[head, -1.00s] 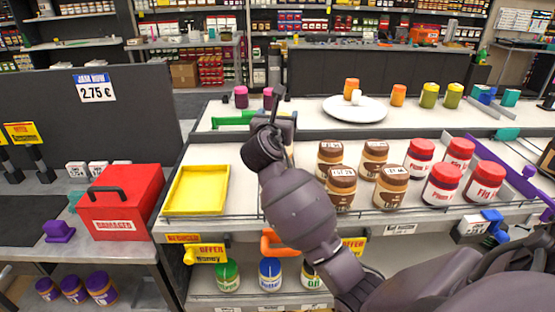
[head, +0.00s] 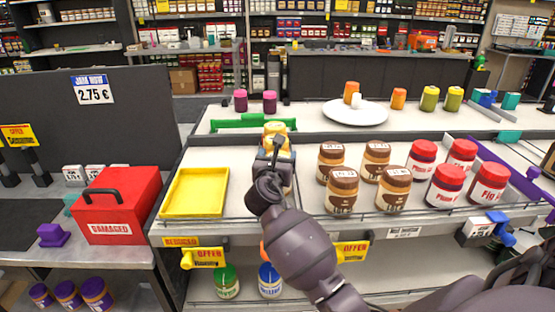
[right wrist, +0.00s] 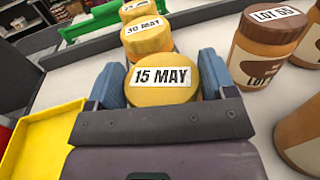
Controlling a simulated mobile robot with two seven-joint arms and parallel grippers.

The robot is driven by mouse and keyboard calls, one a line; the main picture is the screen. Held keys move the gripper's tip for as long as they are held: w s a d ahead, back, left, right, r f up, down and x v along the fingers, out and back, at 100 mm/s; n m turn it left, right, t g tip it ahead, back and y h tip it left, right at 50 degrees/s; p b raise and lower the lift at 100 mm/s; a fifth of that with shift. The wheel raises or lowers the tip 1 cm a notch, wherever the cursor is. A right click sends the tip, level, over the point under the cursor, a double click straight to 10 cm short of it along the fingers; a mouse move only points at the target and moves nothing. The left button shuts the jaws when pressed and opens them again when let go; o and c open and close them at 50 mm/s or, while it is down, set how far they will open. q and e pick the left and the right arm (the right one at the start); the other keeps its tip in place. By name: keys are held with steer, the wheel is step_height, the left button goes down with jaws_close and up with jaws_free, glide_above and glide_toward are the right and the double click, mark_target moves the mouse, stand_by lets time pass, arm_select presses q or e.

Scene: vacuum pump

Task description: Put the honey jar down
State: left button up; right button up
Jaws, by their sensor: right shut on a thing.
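My right gripper (head: 272,163) is over the upper shelf, between the yellow tray and the brown-lidded jars. In the right wrist view its two blue-grey fingers (right wrist: 163,88) are shut on a honey jar (right wrist: 162,82) with a yellow lid marked "15 MAY". The jar looks upright; its lower body is hidden, and I cannot tell whether it touches the shelf. Directly behind it stands a yellow-lidded jar (right wrist: 147,38) marked "30 MAY", with another yellow lid (right wrist: 137,9) beyond. The yellow lids (head: 275,128) also show past my gripper in the head view. My left gripper is not in view.
The empty yellow tray (head: 195,214) lies left of my gripper. Brown-lidded jars (head: 342,191) stand close on the right, with red-lidded jars (head: 445,185) beyond. A green bar (head: 240,124) lies behind. A red "DAMAGED" box (head: 118,205) stands on the left counter.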

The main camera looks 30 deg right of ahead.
steer(key=o, duration=1.9)
steer(key=shift+c, duration=0.2)
steer(key=v, duration=1.2)
steer(key=shift+s, duration=0.1)
